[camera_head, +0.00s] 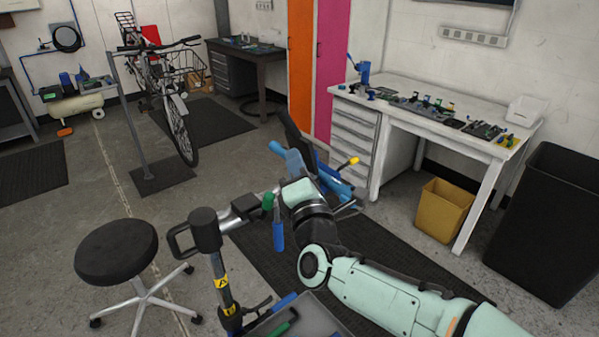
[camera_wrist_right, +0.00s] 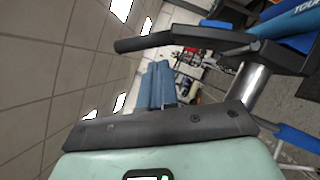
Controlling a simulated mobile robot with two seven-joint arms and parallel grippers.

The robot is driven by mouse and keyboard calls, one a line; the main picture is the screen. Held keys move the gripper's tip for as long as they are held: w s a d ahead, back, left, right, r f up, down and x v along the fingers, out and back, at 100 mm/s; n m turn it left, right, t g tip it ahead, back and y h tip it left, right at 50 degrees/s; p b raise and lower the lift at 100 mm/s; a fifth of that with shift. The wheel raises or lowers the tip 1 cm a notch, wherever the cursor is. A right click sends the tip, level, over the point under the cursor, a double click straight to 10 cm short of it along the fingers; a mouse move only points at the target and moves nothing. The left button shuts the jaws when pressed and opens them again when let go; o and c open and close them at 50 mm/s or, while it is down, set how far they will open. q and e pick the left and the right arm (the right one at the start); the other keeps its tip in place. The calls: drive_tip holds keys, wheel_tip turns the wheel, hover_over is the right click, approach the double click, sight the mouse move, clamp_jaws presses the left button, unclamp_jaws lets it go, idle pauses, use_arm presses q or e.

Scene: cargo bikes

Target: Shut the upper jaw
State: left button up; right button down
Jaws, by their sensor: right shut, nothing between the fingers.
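A work stand with a black head (camera_head: 205,230) stands in front of me. A silver tube (camera_head: 245,207) runs from it to the right, with a green part (camera_head: 268,201) and a blue handle (camera_head: 278,236) at its end. There a black handle-like part (camera_wrist_right: 185,38) passes beyond the fingertips, and the silver tube (camera_wrist_right: 250,84) is at right. I cannot clearly tell the upper jaw from the other clamp parts. My left gripper is out of view.
A blue framed object (camera_head: 335,184) lies behind my right wrist. A black stool (camera_head: 116,250) stands left of the stand. A white workbench (camera_head: 440,115), a yellow bin (camera_head: 443,209) and a black bin (camera_head: 549,225) are at right. The floor between stool and bicycle (camera_head: 175,110) is free.

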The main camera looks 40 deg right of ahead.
sight(295, 141)
drive_tip(key=shift+p+x, duration=0.35)
drive_tip(key=shift+x, duration=1.8)
